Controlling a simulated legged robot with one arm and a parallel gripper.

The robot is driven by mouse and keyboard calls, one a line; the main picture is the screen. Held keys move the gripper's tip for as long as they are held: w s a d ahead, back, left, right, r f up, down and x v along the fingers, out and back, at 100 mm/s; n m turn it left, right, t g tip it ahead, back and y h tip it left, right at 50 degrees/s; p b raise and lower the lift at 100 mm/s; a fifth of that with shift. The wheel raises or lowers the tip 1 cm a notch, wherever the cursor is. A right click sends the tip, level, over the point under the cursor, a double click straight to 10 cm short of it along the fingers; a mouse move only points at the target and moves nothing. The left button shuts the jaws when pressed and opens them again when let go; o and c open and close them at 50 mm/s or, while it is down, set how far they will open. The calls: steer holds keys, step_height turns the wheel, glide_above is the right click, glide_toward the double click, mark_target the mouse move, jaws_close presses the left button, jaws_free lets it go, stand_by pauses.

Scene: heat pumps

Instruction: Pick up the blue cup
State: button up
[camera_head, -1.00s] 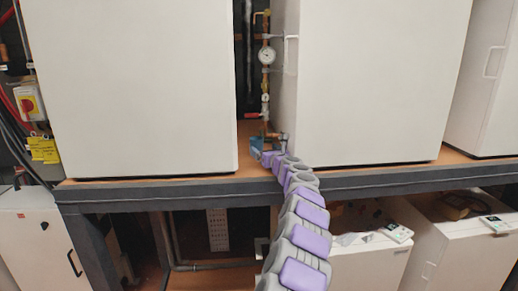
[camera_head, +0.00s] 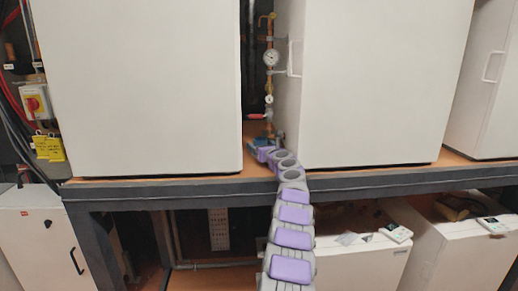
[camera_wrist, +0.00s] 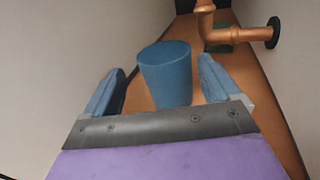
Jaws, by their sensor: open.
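The blue cup (camera_wrist: 168,76) stands upright on the orange-brown shelf in the wrist view, between and slightly beyond the fingers of my gripper (camera_wrist: 168,90). My gripper is open, with one blue-padded finger on each side of the cup and a gap to each. The lower part of the cup is partly hidden by the gripper's grey front edge. I cannot clearly make out the cup in that view.
White cabinets (camera_head: 140,90) and (camera_head: 375,85) stand close on both sides of the narrow gap. A copper pipe (camera_wrist: 235,36) runs behind the cup to the right. The shelf's dark front edge (camera_head: 400,178) lies under my arm.

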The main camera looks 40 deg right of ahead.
steer(key=shift+w+d+r, duration=0.2)
steer(key=shift+w+d, duration=0.05)
steer(key=shift+w+d+f+p, duration=0.1)
steer(key=shift+w+f+p, duration=0.1)
steer(key=shift+p, duration=0.2)
steer(key=shift+w+d+f, duration=0.2)
steer(key=shift+w+d, duration=0.05)
steer(key=shift+d, duration=0.35)
steer(key=shift+a+r, duration=0.1)
steer(key=shift+a, duration=0.25)
steer(key=shift+c, duration=0.7)
steer(key=shift+a+r, duration=0.1)
steer(key=shift+a, duration=0.15)
steer(key=c, duration=0.3)
steer(key=shift+d, duration=0.35)
steer(key=c, duration=0.6)
steer(key=shift+f, duration=0.2)
steer(key=shift+c, duration=1)
steer(key=shift+a+r, duration=0.1)
steer(key=shift+r, duration=0.05)
